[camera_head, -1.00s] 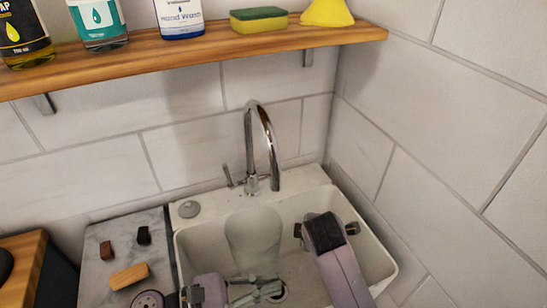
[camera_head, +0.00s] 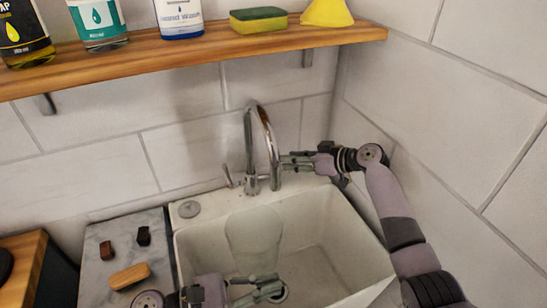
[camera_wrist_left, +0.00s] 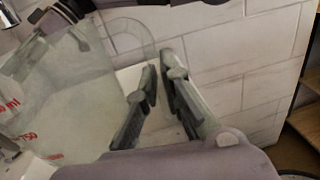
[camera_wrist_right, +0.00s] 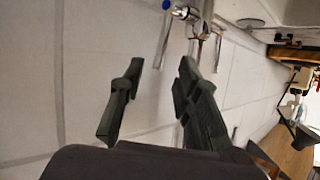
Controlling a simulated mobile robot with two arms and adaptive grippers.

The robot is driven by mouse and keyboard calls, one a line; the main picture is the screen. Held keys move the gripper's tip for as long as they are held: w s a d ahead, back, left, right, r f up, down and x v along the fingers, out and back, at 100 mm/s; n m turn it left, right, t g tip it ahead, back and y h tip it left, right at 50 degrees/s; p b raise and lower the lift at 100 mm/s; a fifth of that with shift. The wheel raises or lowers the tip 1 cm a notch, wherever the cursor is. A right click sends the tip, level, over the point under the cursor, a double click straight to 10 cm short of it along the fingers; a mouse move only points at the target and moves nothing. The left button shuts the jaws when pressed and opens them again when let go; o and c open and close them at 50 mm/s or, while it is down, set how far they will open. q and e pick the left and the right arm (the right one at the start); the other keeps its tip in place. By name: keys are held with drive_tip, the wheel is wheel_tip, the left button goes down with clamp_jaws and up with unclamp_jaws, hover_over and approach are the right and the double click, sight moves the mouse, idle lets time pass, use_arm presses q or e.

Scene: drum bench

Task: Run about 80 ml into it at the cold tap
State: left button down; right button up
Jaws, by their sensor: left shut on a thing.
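A clear jug (camera_head: 252,228) is in the sink below the tap spout. In the left wrist view the jug (camera_wrist_left: 62,95) has red measuring marks. My left gripper (camera_head: 262,284) is shut on the jug's handle; the left wrist view shows its fingers (camera_wrist_left: 160,85) around it. I cannot make out any water in the jug. The chrome tap (camera_head: 262,140) has a curved spout and a small lever on its left. My right gripper (camera_head: 290,161) is just right of the spout, its fingers (camera_wrist_right: 158,80) apart and empty. The right wrist view shows a chrome fitting with a blue cap (camera_wrist_right: 166,5).
The white sink (camera_head: 186,258) stands in the corner against tiled walls. A wooden shelf (camera_head: 200,51) with bottles and a sponge (camera_head: 258,20) runs above. A grey board (camera_head: 98,268) with small blocks lies left of the sink.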

drive_tip(key=shift+x, duration=3.7)
drive_tip(key=shift+r, duration=0.1)
drive_tip(key=shift+c, duration=0.2)
clamp_jaws()
